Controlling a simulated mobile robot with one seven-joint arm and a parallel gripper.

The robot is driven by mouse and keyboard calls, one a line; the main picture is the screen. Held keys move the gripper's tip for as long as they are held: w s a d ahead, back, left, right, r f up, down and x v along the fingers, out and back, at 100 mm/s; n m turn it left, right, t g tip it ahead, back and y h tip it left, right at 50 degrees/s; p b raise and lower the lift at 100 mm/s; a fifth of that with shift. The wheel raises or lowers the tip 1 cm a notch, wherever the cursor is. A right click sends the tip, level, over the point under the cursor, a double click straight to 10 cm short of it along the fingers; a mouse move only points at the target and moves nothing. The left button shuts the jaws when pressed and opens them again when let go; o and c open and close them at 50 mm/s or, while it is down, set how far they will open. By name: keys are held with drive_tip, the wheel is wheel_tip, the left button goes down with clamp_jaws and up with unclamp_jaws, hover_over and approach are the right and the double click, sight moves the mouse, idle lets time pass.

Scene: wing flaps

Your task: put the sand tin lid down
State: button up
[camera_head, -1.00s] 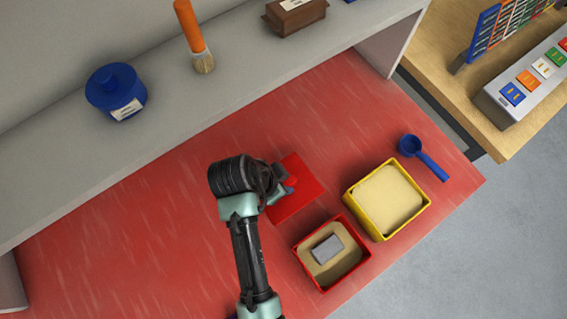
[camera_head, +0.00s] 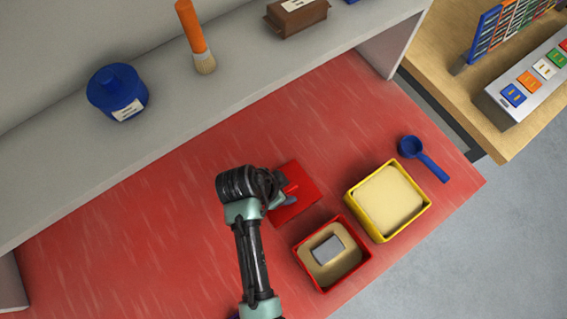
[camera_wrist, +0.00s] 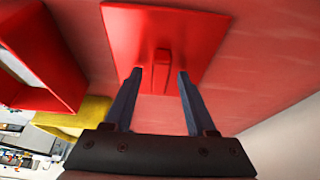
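The red square lid (camera_head: 306,185) appears to lie flat on the red bench top, with its raised handle up. In the wrist view the lid (camera_wrist: 205,30) shows its handle (camera_wrist: 161,72) between my two fingers. My gripper (camera_wrist: 158,78) is open, with a gap on each side of the handle. In the head view my gripper (camera_head: 286,194) is over the lid and partly hides it. The open red tin (camera_head: 357,263) holds sand and a grey block (camera_head: 327,249), just below the lid in the picture.
A yellow tin (camera_head: 426,209) full of sand stands right of the red tin. A blue scoop (camera_head: 430,165) lies beyond it. A grey shelf (camera_head: 160,128) bears a blue jar (camera_head: 117,92), a brush (camera_head: 195,35) and a brown box (camera_head: 296,17). The bench left of my arm is clear.

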drive_tip(key=shift+r, duration=0.1)
drive_tip(key=v, duration=1.2)
idle(0.4)
